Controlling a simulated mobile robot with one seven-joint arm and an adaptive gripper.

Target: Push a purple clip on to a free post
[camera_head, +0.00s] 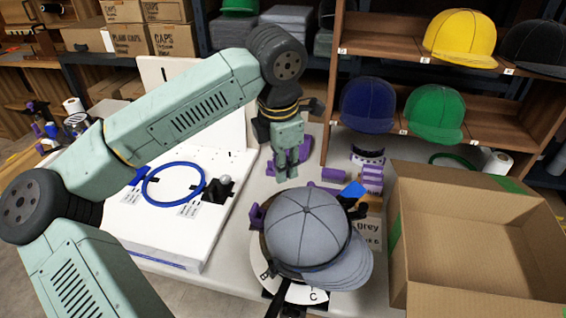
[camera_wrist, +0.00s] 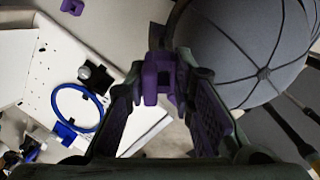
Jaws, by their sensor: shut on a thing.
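My gripper (camera_head: 287,178) hangs above the table, behind the grey cap, fingers pointing down. In the wrist view its fingers (camera_wrist: 165,100) close on a purple clip (camera_wrist: 152,82), held at the fingertips beside the cap's edge. The grey cap (camera_head: 308,228) sits on a round stand (camera_head: 306,294) marked with letters; it also shows in the wrist view (camera_wrist: 240,45). A purple piece (camera_head: 257,216) stands at the cap's left side. Another purple clip (camera_wrist: 72,6) lies apart at the wrist view's top edge. I cannot make out which posts are free.
A white board (camera_head: 222,215) with a blue hoop (camera_head: 174,184) lies left. An open cardboard box (camera_head: 470,235) stands right. Purple spools (camera_head: 372,178) and a blue item (camera_head: 352,191) lie behind the cap. Shelves with caps (camera_head: 459,38) rise at the back.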

